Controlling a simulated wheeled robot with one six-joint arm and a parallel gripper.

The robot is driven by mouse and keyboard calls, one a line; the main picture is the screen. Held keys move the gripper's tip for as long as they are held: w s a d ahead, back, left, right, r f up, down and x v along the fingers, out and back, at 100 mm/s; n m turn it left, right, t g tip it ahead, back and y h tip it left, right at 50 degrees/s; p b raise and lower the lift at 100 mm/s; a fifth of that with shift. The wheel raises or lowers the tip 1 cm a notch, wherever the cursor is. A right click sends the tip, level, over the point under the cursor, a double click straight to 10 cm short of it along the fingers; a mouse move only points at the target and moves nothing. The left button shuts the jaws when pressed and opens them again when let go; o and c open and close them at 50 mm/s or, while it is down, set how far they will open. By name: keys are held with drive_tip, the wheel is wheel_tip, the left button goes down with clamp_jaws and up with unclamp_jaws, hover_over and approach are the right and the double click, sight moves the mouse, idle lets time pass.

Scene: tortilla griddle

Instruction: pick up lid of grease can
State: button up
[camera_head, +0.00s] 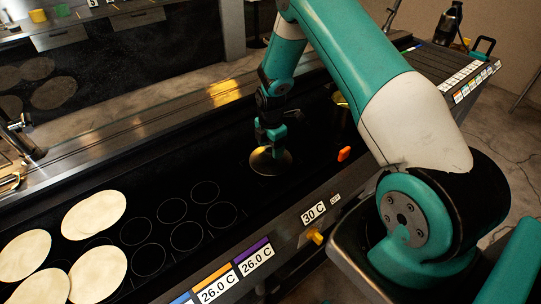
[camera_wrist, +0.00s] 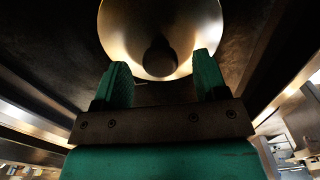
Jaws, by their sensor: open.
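A round, shiny metal lid (camera_head: 286,162) shows low on the dark griddle in the head view, under my gripper (camera_head: 268,138). In the wrist view the lid (camera_wrist: 125,30) is a pale brassy disc with a dark round knob (camera_wrist: 160,57) at its middle. My gripper (camera_wrist: 161,75) is open, its two green fingers apart and in line with either side of the knob. Contact with the knob cannot be told. A brassy edge (camera_head: 338,99) shows behind my arm in the head view; most of it is hidden, and I cannot tell if it is the grease can.
Several pale tortillas (camera_head: 95,213) lie at the left of the griddle (camera_head: 225,160), near drawn circles. A small orange object (camera_head: 344,153) stands right of the lid. The front panel has temperature displays (camera_head: 314,211). A dark bottle (camera_head: 447,26) stands at the back right.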

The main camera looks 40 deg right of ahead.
drive_tip(key=shift+f, duration=1)
drive_tip(key=c, duration=1)
drive_tip(key=shift+c, duration=0.2)
drive_tip(key=shift+r, duration=0.15)
